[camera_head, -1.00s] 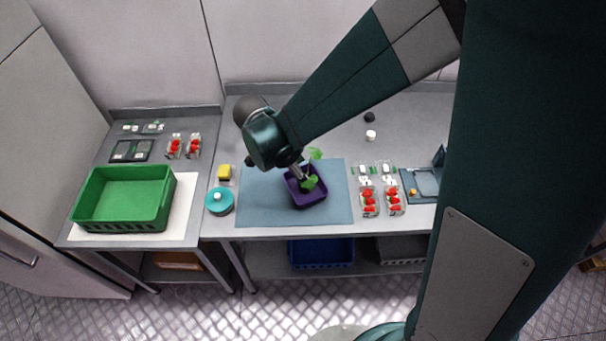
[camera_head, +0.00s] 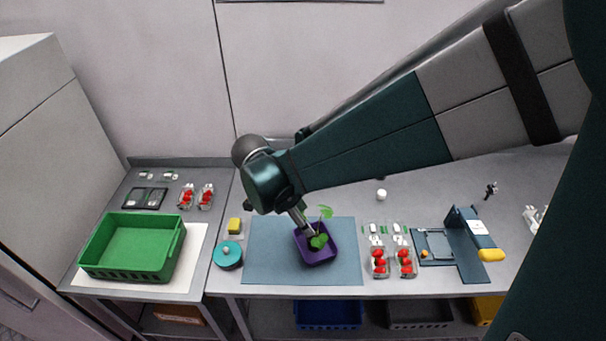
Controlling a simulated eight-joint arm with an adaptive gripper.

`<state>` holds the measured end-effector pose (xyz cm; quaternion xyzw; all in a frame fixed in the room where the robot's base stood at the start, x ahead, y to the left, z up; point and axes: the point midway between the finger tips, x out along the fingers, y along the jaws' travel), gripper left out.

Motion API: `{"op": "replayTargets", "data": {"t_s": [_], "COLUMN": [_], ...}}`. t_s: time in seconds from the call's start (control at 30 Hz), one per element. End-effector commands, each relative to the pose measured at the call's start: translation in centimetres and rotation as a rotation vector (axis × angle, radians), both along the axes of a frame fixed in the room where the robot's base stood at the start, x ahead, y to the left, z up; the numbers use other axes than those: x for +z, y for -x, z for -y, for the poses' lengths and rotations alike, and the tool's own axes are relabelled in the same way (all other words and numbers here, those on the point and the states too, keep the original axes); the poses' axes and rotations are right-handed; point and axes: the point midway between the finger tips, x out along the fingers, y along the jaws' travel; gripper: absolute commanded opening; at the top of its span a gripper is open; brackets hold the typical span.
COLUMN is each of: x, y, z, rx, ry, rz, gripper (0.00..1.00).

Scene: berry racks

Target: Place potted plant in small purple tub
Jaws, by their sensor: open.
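The small purple tub (camera_head: 326,256) stands on the blue-grey mat (camera_head: 270,262) in the middle of the table. The potted plant (camera_head: 319,241) has green leaves and shows inside the tub's rim; its pot is mostly hidden by leaves and tub walls. One leaf sticks up past the tub's far edge. My gripper (camera_head: 306,226) reaches down from the upper left to the tub and plant. It is open, with its tips at the plant's leaves; whether they touch the plant is too small to tell.
A green crate (camera_head: 136,270) stands on the left table. A teal round pot (camera_head: 228,256) and a yellow sponge-like block (camera_head: 235,226) lie left of the mat. Strawberry punnets (camera_head: 379,262) stand right of it, then a blue device (camera_head: 462,240). The mat's left part is clear.

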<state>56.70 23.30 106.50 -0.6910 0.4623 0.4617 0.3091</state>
Motion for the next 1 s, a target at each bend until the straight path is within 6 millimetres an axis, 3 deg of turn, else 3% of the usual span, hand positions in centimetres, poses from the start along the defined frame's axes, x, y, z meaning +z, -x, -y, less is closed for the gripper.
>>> {"op": "replayTargets", "data": {"t_s": [0.57,0.77,1.0], "x": [0.3,1.6,4.0], "y": [0.1,0.2,0.8], "z": [0.4,2.0,5.2], "rx": [0.014,0.072,0.207], "ry": [-0.004,-0.025,-0.062], "rz": [-0.003,-0.015,-0.03], "gripper": [0.48,0.48,0.48]}}
